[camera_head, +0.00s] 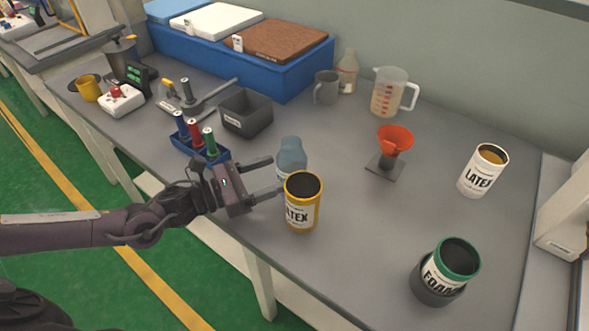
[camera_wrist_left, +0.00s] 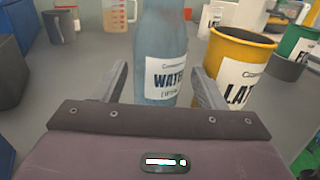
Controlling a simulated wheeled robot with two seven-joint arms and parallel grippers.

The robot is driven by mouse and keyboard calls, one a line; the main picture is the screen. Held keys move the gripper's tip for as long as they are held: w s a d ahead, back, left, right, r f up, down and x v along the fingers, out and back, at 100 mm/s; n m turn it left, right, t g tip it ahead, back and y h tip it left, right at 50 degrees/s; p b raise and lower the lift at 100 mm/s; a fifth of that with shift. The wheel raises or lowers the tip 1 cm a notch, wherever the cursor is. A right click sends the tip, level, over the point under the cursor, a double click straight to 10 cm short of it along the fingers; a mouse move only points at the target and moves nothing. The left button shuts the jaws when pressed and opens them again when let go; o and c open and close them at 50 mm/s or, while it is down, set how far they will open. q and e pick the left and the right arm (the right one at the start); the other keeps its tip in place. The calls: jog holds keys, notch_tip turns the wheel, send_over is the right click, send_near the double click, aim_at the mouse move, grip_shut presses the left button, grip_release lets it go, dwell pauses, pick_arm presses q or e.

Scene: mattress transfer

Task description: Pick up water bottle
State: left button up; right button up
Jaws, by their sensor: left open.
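The water bottle (camera_head: 290,157) is a translucent blue bottle standing upright on the grey table. In the head view its lower part is partly hidden behind the yellow-rimmed latex can. In the left wrist view the bottle (camera_wrist_left: 160,55) stands straight ahead, its white WATER label facing me. My left gripper (camera_head: 272,178) is open, with its fingers level and pointing at the bottle. In the left wrist view the two fingertips (camera_wrist_left: 160,78) show one on each side of the bottle's lower part. I cannot tell whether they touch it. My right gripper is not in view.
The yellow-rimmed latex can (camera_head: 301,215) stands close beside the bottle and the gripper's right finger. A blue rack (camera_head: 217,153) with bottles and a dark bin (camera_head: 246,113) are to the left. An orange funnel stand (camera_head: 385,166) is to the right.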

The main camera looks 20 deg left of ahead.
aim_at(278, 171)
pick_arm(q)
jog(key=x, duration=0.2)
jog(key=p+x, duration=0.1)
jog(key=x, duration=0.1)
jog(key=shift+w+d+r+p, duration=0.25)
jog(key=shift+w+p, duration=0.05)
jog(key=shift+w, duration=0.05)
jog(key=shift+w+d, duration=0.2)
jog(key=shift+f, duration=0.1)
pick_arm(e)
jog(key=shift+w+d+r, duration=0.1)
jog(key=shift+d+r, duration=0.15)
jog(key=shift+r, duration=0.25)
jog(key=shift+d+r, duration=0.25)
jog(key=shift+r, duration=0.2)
pick_arm(q)
jog(key=c, duration=0.7)
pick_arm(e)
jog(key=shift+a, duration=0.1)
